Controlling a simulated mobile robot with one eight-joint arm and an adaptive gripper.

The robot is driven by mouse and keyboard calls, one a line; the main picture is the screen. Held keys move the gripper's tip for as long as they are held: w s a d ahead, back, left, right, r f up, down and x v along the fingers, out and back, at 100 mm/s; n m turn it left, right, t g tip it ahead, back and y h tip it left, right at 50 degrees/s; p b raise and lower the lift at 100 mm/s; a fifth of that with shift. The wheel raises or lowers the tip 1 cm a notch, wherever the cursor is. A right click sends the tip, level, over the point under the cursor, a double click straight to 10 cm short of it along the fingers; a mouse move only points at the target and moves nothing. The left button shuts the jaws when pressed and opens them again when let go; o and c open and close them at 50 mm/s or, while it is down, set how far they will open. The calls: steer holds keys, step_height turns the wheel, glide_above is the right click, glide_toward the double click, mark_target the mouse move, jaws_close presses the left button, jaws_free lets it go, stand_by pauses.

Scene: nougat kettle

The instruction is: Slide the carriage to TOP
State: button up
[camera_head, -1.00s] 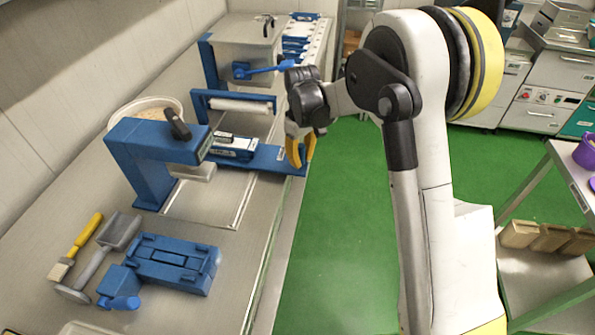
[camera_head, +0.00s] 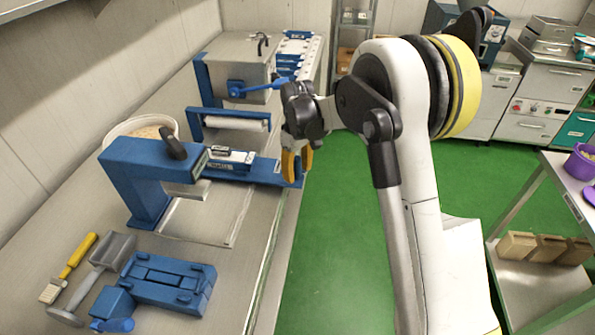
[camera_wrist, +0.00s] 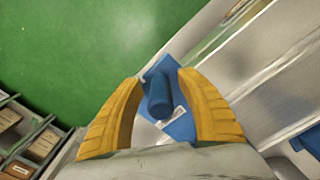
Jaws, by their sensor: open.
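A long blue bar (camera_head: 263,170) sticks out to the right from the bench over its edge. A small carriage-like block with a white label (camera_head: 232,155) sits on it; I cannot read any TOP mark. My gripper (camera_head: 297,172) is open at the bar's right end. In the wrist view, a blue cylindrical knob (camera_wrist: 157,97) lies between the two yellow fingers of my gripper (camera_wrist: 160,78), with gaps on both sides. Below the knob is a blue plate with a white label (camera_wrist: 181,126). The fingers partly hide the bar's end in the head view.
A blue press-like stand (camera_head: 140,185) is left of the bar. A white roller in a blue frame (camera_head: 235,124) and a grey box with a blue lever (camera_head: 240,62) stand behind. A brush (camera_head: 72,262), scoop (camera_head: 95,275) and blue block (camera_head: 165,280) lie in front.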

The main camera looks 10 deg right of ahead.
step_height(320, 180, up, 12)
stand_by(0.4)
steer(key=shift+s, duration=0.1)
steer(key=s+d+r+m+t, duration=0.35)
steer(key=s+r, duration=0.45)
steer(key=s, duration=0.6)
steer(key=s+d+f+m+t, duration=0.1)
steer(key=s+f+m+t, duration=0.1)
steer(key=s, duration=0.5)
steer(key=s+d+f+m+t, duration=0.1)
steer(key=s+d+f, duration=0.1)
steer(key=s, duration=0.6)
steer(key=shift+s+f+m+t+b, duration=0.15)
steer(key=shift+s+m+t+b, duration=0.05)
steer(key=shift+m+t+b, duration=0.15)
